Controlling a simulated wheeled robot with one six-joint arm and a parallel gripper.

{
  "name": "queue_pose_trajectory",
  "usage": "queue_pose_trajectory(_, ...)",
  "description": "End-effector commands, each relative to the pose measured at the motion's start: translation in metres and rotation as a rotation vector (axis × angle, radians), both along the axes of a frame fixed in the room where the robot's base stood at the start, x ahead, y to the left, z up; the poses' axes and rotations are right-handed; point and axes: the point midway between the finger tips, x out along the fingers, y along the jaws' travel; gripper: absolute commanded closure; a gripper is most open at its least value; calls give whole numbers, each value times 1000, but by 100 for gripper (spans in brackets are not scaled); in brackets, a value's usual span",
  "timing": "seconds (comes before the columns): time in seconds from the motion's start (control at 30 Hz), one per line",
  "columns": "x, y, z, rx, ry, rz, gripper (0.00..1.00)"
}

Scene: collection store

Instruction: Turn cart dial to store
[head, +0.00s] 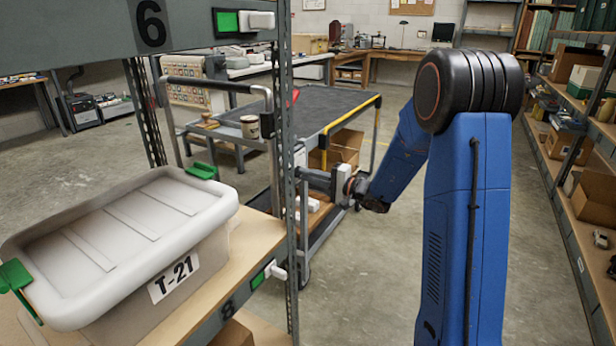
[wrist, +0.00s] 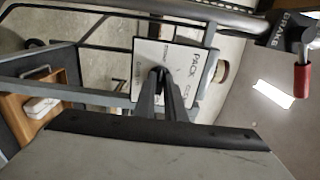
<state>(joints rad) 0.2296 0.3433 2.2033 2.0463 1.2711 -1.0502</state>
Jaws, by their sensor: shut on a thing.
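The cart (head: 335,105) stands behind the shelf post in the head view, with a dark top and a handle at its left end. In the wrist view its pale dial plate (wrist: 150,55) sits on the cart's frame. The word PACK reads sideways on the plate; other lettering is too small or partly covered. My gripper (wrist: 163,76) points at the middle of the plate, its fingers shut on the dial's knob, which they mostly hide. Where the dial points cannot be told. In the head view my gripper (head: 308,178) reaches the cart's end, partly behind the post.
A brake lever with a red grip (wrist: 301,80) is at the right of the wrist view. A lidded bin T-21 (head: 130,235) stands on the near shelf at left. A can (head: 250,127) sits at the cart's handle end. Shelves (head: 560,190) line the right; the aisle floor between is clear.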

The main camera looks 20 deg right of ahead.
Motion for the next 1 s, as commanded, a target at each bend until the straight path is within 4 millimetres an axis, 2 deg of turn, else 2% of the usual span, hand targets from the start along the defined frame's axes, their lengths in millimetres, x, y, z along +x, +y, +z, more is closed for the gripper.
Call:
queue_pose_trajectory(0.47, -1, 0, -2, -11, -7, 1, 100)
queue_pose_trajectory(0.5, -1, 0, -2, -11, -7, 1, 88)
queue_pose_trajectory(0.57, -1, 0, -2, -11, -7, 1, 73)
queue_pose_trajectory(0.6, -1, 0, -2, -11, -7, 1, 71)
queue_pose_trajectory(1.0, -6, -6, -1, -11, -8, -1, 71)
